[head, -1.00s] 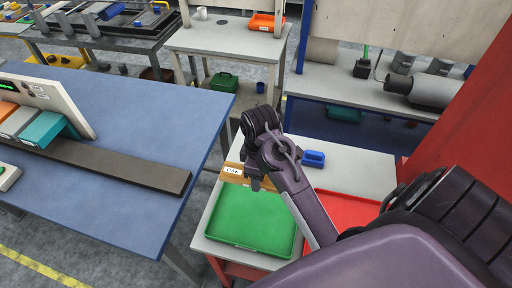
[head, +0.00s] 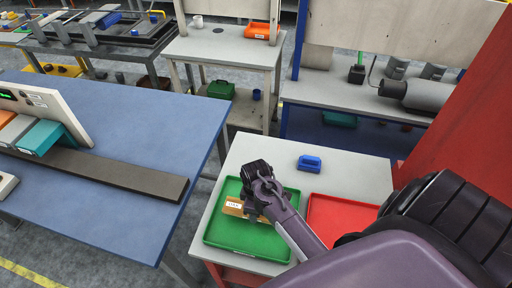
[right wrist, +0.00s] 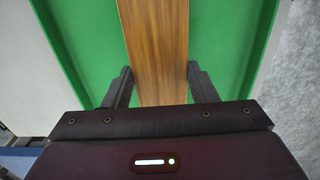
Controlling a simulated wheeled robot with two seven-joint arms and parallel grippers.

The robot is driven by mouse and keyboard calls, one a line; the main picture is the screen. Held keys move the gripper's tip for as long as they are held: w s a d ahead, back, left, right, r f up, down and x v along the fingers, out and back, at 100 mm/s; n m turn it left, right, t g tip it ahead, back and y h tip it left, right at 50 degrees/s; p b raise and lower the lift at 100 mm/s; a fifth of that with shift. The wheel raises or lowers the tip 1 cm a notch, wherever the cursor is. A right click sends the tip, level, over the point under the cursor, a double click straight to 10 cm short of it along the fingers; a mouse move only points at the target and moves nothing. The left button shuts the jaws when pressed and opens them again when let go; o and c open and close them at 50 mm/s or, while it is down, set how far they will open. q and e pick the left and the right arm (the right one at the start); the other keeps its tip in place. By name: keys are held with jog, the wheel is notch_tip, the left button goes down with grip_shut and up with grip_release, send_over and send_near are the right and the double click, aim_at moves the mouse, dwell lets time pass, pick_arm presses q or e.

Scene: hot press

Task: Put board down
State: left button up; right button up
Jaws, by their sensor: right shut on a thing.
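The wooden board (head: 234,207) with a white label is at my right gripper (head: 256,212), over the green tray (head: 240,238) in the head view. In the right wrist view the board (right wrist: 154,45) runs lengthwise between the two fingers of my right gripper (right wrist: 160,85), with the green tray floor (right wrist: 90,40) behind it. The gripper is shut on the board. I cannot tell whether the board touches the tray floor. My left gripper is not in view.
A red tray (head: 340,220) lies right of the green tray on the same grey table. A blue object (head: 309,163) sits behind them. A blue workbench (head: 130,125) with a long dark bar (head: 110,172) stands to the left. A red panel (head: 465,120) rises at the right.

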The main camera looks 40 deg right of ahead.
jog(key=shift+f+p, duration=0.3)
jog(key=shift+f, duration=1.45)
jog(key=shift+f, duration=0.1)
jog(key=o, duration=1)
notch_tip(320, 180, up, 12)
jog(key=shift+r+b, duration=0.1)
jog(key=shift+b, duration=1.05)
jog(key=shift+s, duration=0.1)
